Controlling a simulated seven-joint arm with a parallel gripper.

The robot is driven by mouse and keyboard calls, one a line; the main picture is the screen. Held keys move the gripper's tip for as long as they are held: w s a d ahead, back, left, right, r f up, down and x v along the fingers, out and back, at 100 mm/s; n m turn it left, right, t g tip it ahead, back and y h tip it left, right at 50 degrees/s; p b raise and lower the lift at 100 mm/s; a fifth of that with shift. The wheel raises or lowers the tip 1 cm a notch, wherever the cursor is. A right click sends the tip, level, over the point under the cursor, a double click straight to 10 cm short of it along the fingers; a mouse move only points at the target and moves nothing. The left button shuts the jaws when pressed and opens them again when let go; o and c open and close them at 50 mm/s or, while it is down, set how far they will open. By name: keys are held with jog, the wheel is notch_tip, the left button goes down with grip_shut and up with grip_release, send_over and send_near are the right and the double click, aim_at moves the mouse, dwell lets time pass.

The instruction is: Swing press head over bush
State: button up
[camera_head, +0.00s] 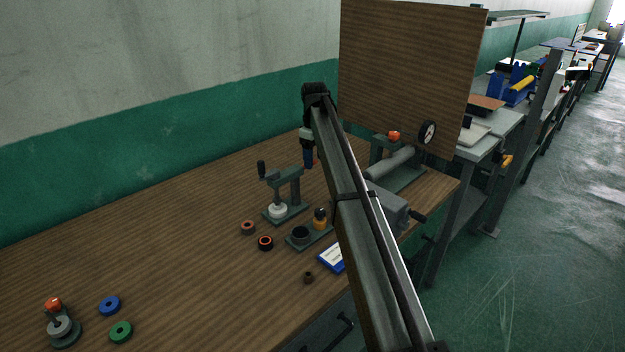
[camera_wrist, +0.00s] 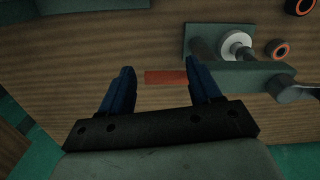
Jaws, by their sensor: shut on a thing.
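The press (camera_head: 295,187) stands on the bench, a grey-green post on a flat base with a swing arm on top. A dark handle (camera_head: 262,168) is at the arm's left end; it also shows in the wrist view (camera_wrist: 288,88). A white round piece (camera_head: 278,211) sits on the base; in the wrist view (camera_wrist: 237,46) it lies beside the arm (camera_wrist: 245,76), not covered by it. My gripper (camera_wrist: 163,78) has its blue fingers either side of a red tab (camera_wrist: 165,77) at the arm's near end, shut on it. Which part is the bush is unclear.
Orange-and-black rings (camera_head: 265,243), a fixture with a dark cup (camera_head: 300,235) and a blue-edged card (camera_head: 331,257) lie in front. A small brown sleeve (camera_head: 308,277) is near the front edge. A tall brown panel (camera_head: 405,70) stands behind.

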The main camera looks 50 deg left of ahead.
jog(key=shift+s+a+r, duration=0.55)
jog(key=shift+a+r, duration=0.1)
jog(key=shift+r, duration=0.25)
jog(key=shift+w+d+r, duration=0.1)
jog(key=shift+w+r, duration=0.05)
jog(key=shift+r, duration=0.05)
jog(key=shift+d+r, duration=0.25)
jog(key=shift+r, duration=1.05)
jog(key=shift+w, duration=0.1)
